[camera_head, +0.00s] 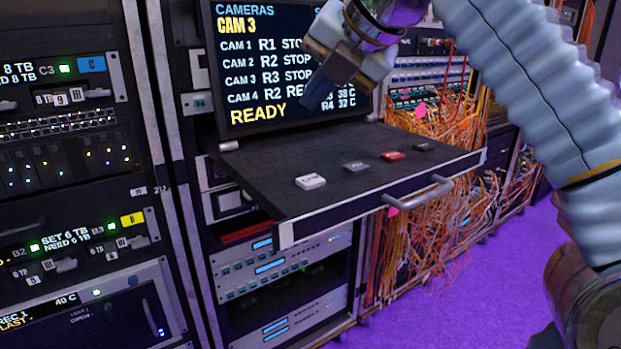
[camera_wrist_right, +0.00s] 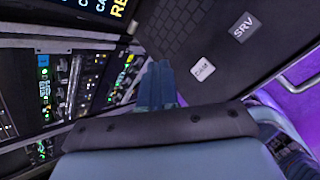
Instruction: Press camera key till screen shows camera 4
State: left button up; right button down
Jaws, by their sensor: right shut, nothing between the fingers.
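The screen (camera_head: 240,75) at the top of the head view is headed CAMERAS and reads CAM 3. Below are lines for CAM 1 to CAM 4 and the word READY. The white camera key (camera_head: 310,182) sits at the front left of the pulled-out keyboard drawer (camera_head: 260,175). In the right wrist view this key (camera_wrist_right: 203,69) reads CAM. My right gripper (camera_head: 309,102) is shut and empty, above the drawer in front of the screen, hiding part of its text. In the wrist view its fingers (camera_wrist_right: 159,66) are left of the key, apart from it. My left gripper is out of view.
A grey key (camera_head: 355,167), marked SRV in the wrist view (camera_wrist_right: 243,28), a red key (camera_head: 393,156) and a dark key (camera_head: 424,147) sit right of the white key. The drawer has a front handle (camera_head: 420,193). Orange cables (camera_head: 430,235) hang behind; racks (camera_head: 80,190) stand left.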

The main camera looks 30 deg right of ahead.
jog(key=shift+n, duration=0.7)
jog(key=b, duration=0.1)
send_over(316, 181)
notch_tip(316, 181, down, 4)
jog(key=shift+f, duration=0.25)
notch_tip(316, 181, down, 3)
jog(key=b, duration=0.2)
jog(key=shift+r+b, duration=0.2)
jog(key=shift+b, duration=0.2)
jog(key=shift+f+b, duration=0.7)
jog(key=shift+f, duration=0.15)
dwell(0.5)
jog(key=shift+f, duration=0.4)
